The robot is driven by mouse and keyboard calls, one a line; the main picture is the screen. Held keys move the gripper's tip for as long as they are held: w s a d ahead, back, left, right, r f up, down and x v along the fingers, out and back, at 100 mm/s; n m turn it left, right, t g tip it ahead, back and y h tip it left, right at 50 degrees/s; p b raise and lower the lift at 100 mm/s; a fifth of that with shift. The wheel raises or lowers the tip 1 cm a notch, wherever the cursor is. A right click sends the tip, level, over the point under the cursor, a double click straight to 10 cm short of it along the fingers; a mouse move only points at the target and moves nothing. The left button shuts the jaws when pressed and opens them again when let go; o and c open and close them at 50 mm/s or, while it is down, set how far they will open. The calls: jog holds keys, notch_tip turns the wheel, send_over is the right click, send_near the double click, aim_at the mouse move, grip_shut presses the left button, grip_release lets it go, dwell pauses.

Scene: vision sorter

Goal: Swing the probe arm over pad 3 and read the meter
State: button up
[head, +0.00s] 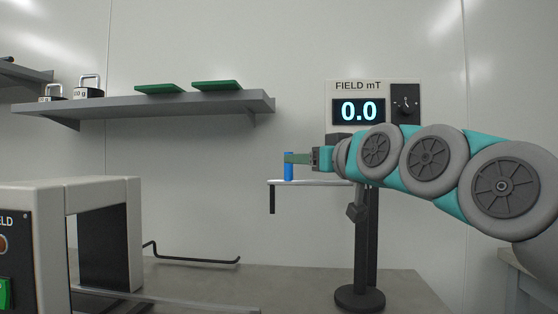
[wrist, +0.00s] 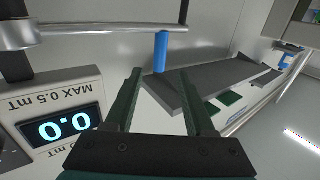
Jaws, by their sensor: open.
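The field meter (head: 359,111) hangs on the wall side behind my arm and reads 0.0. Its display also shows in the wrist view (wrist: 60,127), with a "MAX 0.5 mT" label. The probe arm (head: 325,182) is a silver bar reaching left from a dark stand (head: 367,250), with a black probe (head: 272,200) hanging from its left end. A blue upright handle (head: 289,170) stands on the bar. My gripper (head: 296,158) is open at the handle; in the wrist view the handle (wrist: 161,50) shows between the fingertips, not clamped. I cannot make out pad 3.
A light-coloured frame (head: 134,235) with a green button stands at left. A black bent rod (head: 195,261) lies near the grey bench (head: 300,285). A wall shelf (head: 170,106) holds padlock-like weights (head: 89,88) and green plates (head: 217,85).

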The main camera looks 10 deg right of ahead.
aim_at(289, 179)
jog(key=x, duration=0.7)
jog(key=shift+w+p, duration=0.15)
jog(key=shift+p, duration=0.2)
jog(key=shift+c, duration=0.2)
jog(key=shift+f, duration=0.1)
grip_shut()
dwell(0.8)
